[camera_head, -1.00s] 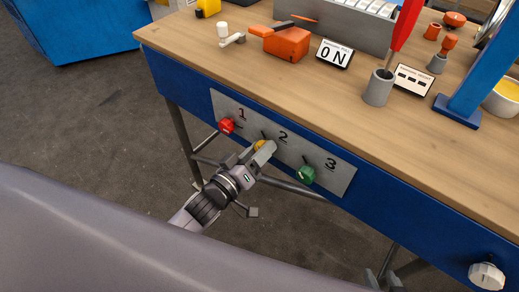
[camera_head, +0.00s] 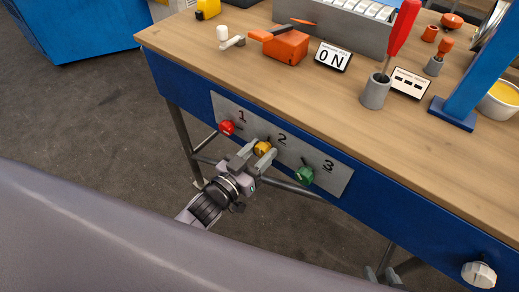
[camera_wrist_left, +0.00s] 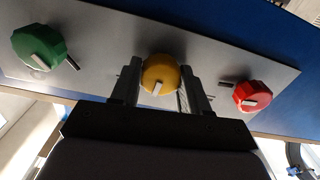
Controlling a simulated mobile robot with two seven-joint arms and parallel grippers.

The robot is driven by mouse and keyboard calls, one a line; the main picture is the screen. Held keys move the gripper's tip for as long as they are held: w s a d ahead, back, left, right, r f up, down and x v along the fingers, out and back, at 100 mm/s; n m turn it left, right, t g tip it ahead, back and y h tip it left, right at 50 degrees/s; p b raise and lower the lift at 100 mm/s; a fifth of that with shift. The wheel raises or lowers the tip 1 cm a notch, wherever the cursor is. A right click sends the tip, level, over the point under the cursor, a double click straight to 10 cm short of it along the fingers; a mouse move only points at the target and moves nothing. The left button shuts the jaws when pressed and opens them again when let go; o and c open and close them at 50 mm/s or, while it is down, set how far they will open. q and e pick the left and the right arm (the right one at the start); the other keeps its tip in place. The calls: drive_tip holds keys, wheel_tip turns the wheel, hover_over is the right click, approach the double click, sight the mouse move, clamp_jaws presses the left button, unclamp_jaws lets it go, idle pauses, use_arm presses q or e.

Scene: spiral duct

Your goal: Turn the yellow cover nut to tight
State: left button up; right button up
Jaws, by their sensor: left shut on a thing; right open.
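The yellow cover nut (camera_head: 263,148) is the middle one on a grey panel (camera_head: 325,172) on the bench's blue front, under the number 2. My left gripper (camera_head: 254,153) has one finger on each side of it and is shut on it. In the left wrist view, the yellow nut (camera_wrist_left: 160,74) sits between the two fingers (camera_wrist_left: 160,90), its pale pointer mark aimed down and slightly left. A short dark mark on the panel shows near the nut in the head view. My right gripper (camera_head: 384,275) is only partly visible at the lower right, low beside the bench, and holds nothing visible.
A red nut (camera_head: 227,127) under 1 and a green nut (camera_head: 305,176) under 3 flank the yellow one closely. A white knob (camera_head: 479,275) is at the lower right.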

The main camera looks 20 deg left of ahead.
use_arm(q)
drive_tip(key=m, duration=0.3)
drive_tip(key=shift+m, duration=0.4)
drive_tip(key=m, duration=0.3)
drive_tip(key=shift+d+m, duration=0.1)
drive_tip(key=shift+m, duration=0.2)
drive_tip(key=m, duration=0.3)
drive_tip(key=shift+m, duration=0.3)
drive_tip(key=shift+m+b, duration=0.35)
drive_tip(key=shift+m, duration=1.15)
drive_tip(key=o, duration=1)
drive_tip(key=shift+s, duration=0.1)
